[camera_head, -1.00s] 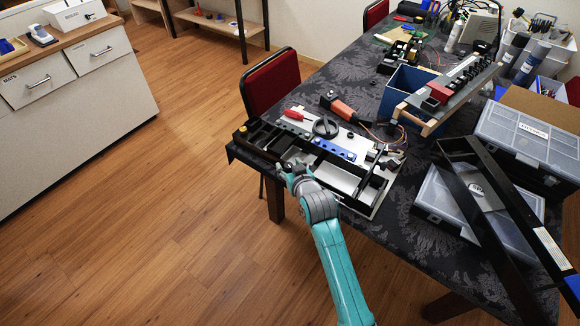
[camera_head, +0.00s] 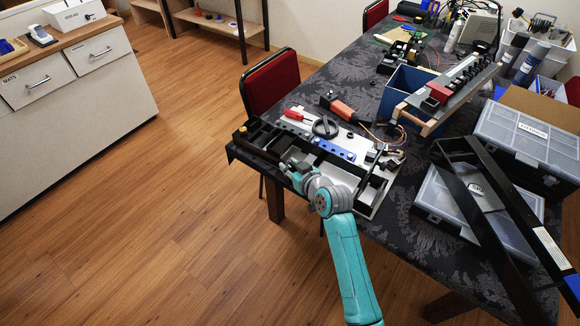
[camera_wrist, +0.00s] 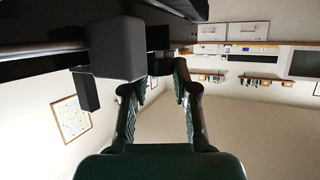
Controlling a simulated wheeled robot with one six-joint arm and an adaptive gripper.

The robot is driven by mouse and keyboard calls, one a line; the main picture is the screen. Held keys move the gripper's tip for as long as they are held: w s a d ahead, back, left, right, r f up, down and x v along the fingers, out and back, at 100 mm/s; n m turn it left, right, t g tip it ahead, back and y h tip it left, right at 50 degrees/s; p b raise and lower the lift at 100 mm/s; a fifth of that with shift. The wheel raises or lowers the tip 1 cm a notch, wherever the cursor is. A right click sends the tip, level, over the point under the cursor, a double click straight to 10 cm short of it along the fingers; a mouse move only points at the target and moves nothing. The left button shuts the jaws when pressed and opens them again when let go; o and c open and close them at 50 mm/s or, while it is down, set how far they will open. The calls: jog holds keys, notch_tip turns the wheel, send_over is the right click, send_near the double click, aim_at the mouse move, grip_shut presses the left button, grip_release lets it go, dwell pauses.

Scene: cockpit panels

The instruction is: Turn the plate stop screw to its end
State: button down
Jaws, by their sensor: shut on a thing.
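The cockpit panel (camera_head: 372,207), a long black frame with pale plates, lies along the table's near-left edge. My gripper (camera_head: 288,165) is at its front edge, left of the middle. In the wrist view, my gripper's two fingers (camera_wrist: 155,80) are closed in on a small dark piece (camera_wrist: 156,66) under the panel's black parts. By its place, this piece looks like the plate stop screw. Its shape and how far it is turned are hidden by shadow and the fingers. A dark grey block (camera_wrist: 118,48) stands close beside the left finger.
A black knob (camera_head: 326,127), a blue strip (camera_head: 334,148) and an orange-handled tool (camera_head: 343,110) lie on or behind the panel. A blue bin (camera_head: 405,92) and clear-lidded cases (camera_head: 528,138) stand to the right. The floor at the left is clear.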

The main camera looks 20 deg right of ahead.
jog(key=shift+d+f+n+g+y, duration=0.15)
jog(key=shift+n+g+y, duration=0.35)
jog(key=shift+n+y, duration=0.75)
jog(key=c, duration=0.9)
grip_release()
jog(key=shift+m, duration=0.25)
